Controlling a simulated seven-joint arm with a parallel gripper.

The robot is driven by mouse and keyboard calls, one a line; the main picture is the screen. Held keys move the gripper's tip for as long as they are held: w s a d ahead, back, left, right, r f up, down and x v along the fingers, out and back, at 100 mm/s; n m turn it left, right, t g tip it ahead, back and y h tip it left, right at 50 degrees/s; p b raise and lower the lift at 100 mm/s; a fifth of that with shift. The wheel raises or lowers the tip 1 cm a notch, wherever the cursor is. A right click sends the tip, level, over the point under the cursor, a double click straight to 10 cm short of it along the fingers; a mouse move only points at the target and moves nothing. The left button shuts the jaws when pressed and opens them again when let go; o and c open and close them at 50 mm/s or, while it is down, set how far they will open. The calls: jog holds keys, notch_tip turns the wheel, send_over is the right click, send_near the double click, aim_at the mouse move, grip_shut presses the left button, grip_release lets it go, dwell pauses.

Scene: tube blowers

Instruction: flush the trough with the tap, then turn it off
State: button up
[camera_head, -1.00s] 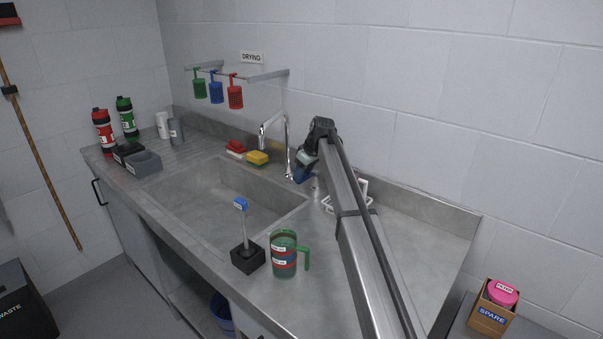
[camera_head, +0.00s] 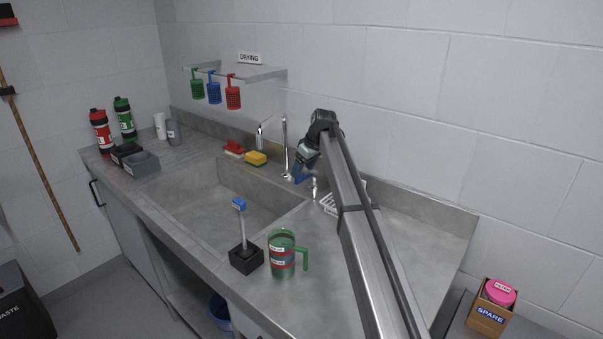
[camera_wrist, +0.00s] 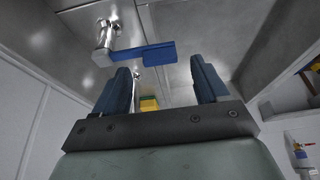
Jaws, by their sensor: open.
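The grey trough (camera_head: 185,207) is set into the counter. The chrome tap (camera_head: 285,145) stands at its back right edge, with its spout over the trough; I make out no stream of water. In the wrist view, the tap's chrome fitting (camera_wrist: 103,35) carries a blue lever (camera_wrist: 150,52) that points right across the picture. My gripper (camera_wrist: 160,80) is open and empty, and the lever lies just beyond its fingertips, apart from them as far as I can tell. In the head view, my gripper (camera_head: 301,174) is beside the tap's base and hides part of it.
A yellow sponge (camera_head: 256,158) and a red brush (camera_head: 234,148) lie behind the trough. A green jug (camera_head: 281,255) and a brush in a black holder (camera_head: 246,258) stand at the front. A white rack (camera_head: 329,204) is close to my arm.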

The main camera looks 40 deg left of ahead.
jog(key=v, duration=1)
jog(key=shift+d+r, duration=0.25)
jog(key=shift+r, duration=0.1)
